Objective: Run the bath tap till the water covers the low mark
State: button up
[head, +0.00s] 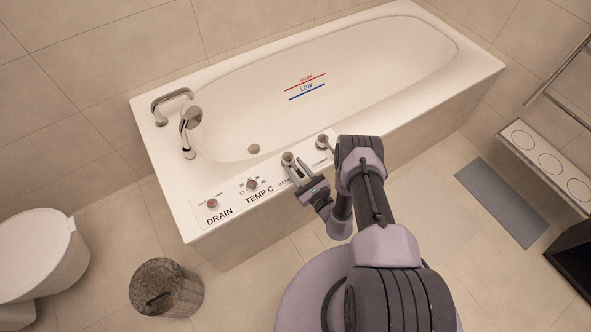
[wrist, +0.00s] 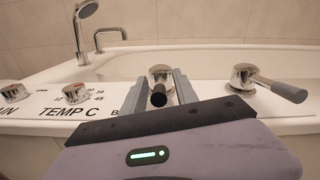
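The bathtub (head: 400,112) is white and shows no visible water. On its inner wall, the blue low mark (head: 307,91) lies just below the red high mark (head: 305,78). The bath tap (head: 288,158) is a chrome lever on the front rim; its label is partly hidden by my gripper (head: 299,173). In the wrist view, the bath tap (wrist: 159,79) stands between the fingers of my gripper (wrist: 159,92), its dark lever end pointing towards me. The fingers are apart, with gaps visible beside the lever. The spout (head: 172,98) is at the tub's left end; no stream shows.
The shower lever (wrist: 268,83) is close on the right. The temperature knob (head: 252,184) and drain knob (head: 212,203) are on the left of the panel. A hand shower (head: 190,120) stands on the rim. A bin (head: 165,285) and toilet (head: 40,250) are at left.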

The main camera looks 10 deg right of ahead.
jog(key=shift+w+a, duration=0.1)
jog(key=shift+w, duration=0.05)
grip_shut()
dwell(1.4)
